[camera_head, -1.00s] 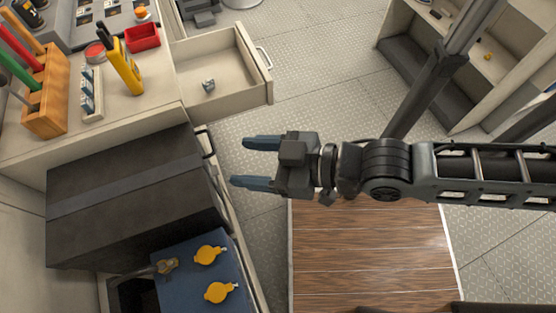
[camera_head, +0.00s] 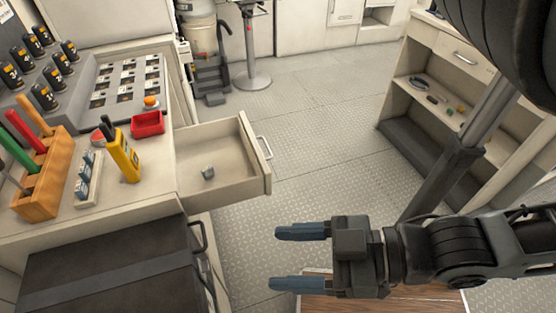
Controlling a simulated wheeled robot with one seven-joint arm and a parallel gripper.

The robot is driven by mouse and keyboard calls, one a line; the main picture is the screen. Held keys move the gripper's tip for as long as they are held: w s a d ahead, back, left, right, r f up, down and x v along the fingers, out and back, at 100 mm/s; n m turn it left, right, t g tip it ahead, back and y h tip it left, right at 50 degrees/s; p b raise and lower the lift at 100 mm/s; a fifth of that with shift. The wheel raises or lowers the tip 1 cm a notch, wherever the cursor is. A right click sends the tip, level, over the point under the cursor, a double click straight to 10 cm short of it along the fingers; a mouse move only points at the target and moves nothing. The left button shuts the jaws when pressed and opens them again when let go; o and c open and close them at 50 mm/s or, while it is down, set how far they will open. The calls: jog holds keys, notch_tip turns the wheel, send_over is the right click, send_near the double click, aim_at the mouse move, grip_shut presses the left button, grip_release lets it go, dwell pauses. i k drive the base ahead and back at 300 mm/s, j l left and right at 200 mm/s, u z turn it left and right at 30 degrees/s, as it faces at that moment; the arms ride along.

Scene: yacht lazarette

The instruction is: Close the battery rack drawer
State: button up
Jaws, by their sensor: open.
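A pale drawer (camera_head: 213,172) stands pulled out from the bench with the charging rack, left of centre. A small grey object (camera_head: 208,173) lies inside it. A metal bar handle (camera_head: 265,146) is on its front panel, facing right. My gripper (camera_head: 285,258) is open and empty, its two blue-grey fingers pointing left. In the picture it is below and a little right of the drawer front, apart from it.
A dark case (camera_head: 115,270) with handles sits at the lower left. The bench top holds a yellow meter (camera_head: 124,155), a red tray (camera_head: 147,124) and a charging panel (camera_head: 125,85). Grey floor (camera_head: 310,130) is clear to the drawer's right; a shelf unit (camera_head: 435,105) stands further right.

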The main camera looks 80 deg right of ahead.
aim_at(242, 173)
jog(key=k+l+z, duration=0.45)
jog(key=l, duration=0.15)
jog(key=k+l+z, duration=0.2)
jog(key=l, duration=0.15)
jog(key=i+j, duration=0.05)
jog(key=i, duration=0.05)
